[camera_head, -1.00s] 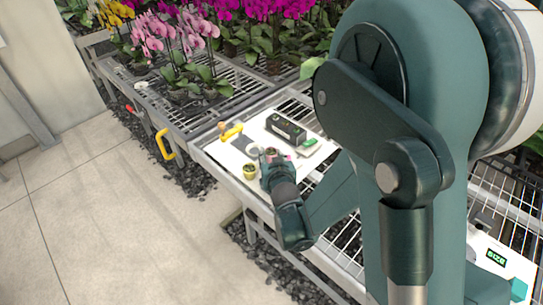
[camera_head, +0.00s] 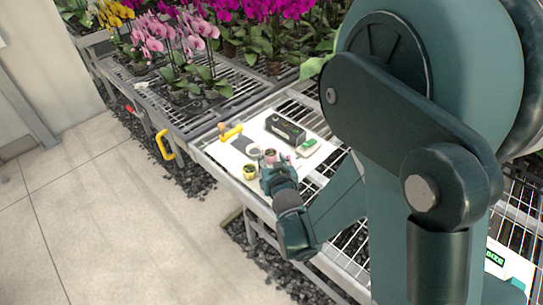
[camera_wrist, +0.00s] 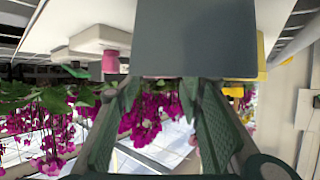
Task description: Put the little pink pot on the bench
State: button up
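The wrist view is upside down. A small pink pot (camera_wrist: 110,64) shows there at the upper left, apart from my fingers, against a white block. In the head view a bit of pink (camera_head: 287,160) shows just beyond my gripper, partly hidden; it looks like the same pot. My gripper (camera_wrist: 160,88) is open, with a gap between its fingers and nothing clearly held. A grey block-like thing (camera_wrist: 195,38) fills the view at the fingertips; I cannot tell whether they touch it. In the head view my gripper (camera_head: 274,170) is low over the white-topped bench (camera_head: 222,157).
A yellow pot (camera_head: 249,172) stands left of my gripper and a dark-filled pot (camera_head: 270,155) just beyond it. A black box (camera_head: 285,130), a green-and-white item (camera_head: 308,147) and a yellow-handled tool (camera_head: 232,132) lie farther back. Orchids (camera_head: 170,40) fill the far benches.

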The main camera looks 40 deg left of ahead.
jog(key=p+v, duration=0.1)
jog(key=v, duration=0.5)
jog(key=shift+r, duration=0.15)
jog(key=shift+v, duration=1.4)
jog(key=w+d+r+m+t+h, duration=0.1)
jog(key=w+d+r+h, duration=0.1)
jog(key=w+d+r, duration=0.35)
jog(key=w+d+r+m+t+h, duration=0.1)
jog(key=w+d+r+m+h, duration=0.1)
jog(key=w+d, duration=0.65)
jog(key=d+r+m+h, duration=0.1)
jog(key=d+r, duration=0.2)
jog(key=d, duration=0.8)
jog(key=d+r+m+h, duration=0.1)
jog(key=d+r+h, duration=0.15)
jog(key=d, duration=0.75)
jog(key=s+d+r+m+g+h, duration=0.1)
jog(key=s+d+r+m, duration=0.1)
jog(key=d, duration=0.8)
jog(key=s+d+r+m+h, duration=0.1)
jog(key=s+d+r, duration=0.15)
jog(key=d, duration=0.65)
jog(key=s+d+m+g+h, duration=0.1)
jog(key=s+d+m+g, duration=0.1)
jog(key=s+d, duration=0.9)
jog(key=shift+s+d+r, duration=0.3)
jog(key=shift+d+r, duration=0.1)
jog(key=shift+d, duration=0.5)
